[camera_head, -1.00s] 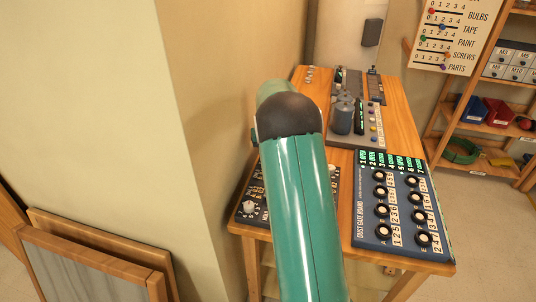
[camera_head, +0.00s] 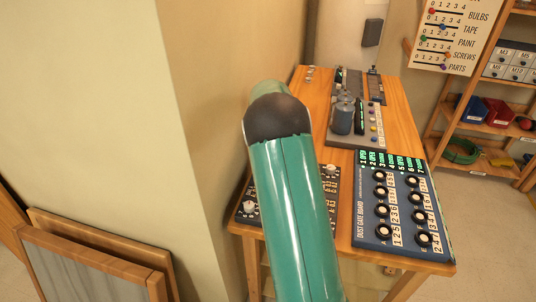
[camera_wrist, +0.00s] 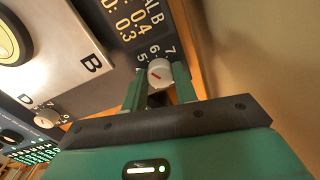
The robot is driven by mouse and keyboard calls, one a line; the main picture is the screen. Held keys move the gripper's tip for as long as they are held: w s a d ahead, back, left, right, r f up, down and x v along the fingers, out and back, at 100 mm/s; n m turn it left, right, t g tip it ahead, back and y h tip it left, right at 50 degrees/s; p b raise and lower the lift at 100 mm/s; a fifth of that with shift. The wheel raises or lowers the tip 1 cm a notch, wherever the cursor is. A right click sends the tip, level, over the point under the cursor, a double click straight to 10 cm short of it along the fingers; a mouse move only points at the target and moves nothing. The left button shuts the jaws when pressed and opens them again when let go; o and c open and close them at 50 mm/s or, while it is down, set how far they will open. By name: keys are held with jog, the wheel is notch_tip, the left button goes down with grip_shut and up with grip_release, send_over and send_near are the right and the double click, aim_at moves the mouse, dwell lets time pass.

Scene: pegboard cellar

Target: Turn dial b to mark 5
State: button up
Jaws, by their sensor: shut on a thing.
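In the head view the dark dial panel (camera_head: 327,207) is partly hidden behind my arm, and my gripper is hidden there.
Another white knob (camera_wrist: 46,118) is at the left in the wrist view. The Dust Gate Board (camera_head: 370,235) with several black-ringed knobs lies right of my arm on the wooden bench (camera_head: 344,195). Grey canisters (camera_head: 341,117) stand farther back. A wall corner (camera_head: 205,150) is close on the left.

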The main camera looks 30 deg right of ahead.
jog(key=shift+w+r, duration=0.1)
dwell(0.3)
jog(key=o, duration=1)
jog(key=shift+c, duration=0.2)
notch_tip(320, 180, up, 14)
jog(key=shift+s+d+f, duration=0.1)
jog(key=shift+s+f, duration=0.1)
jog(key=shift+s, duration=0.05)
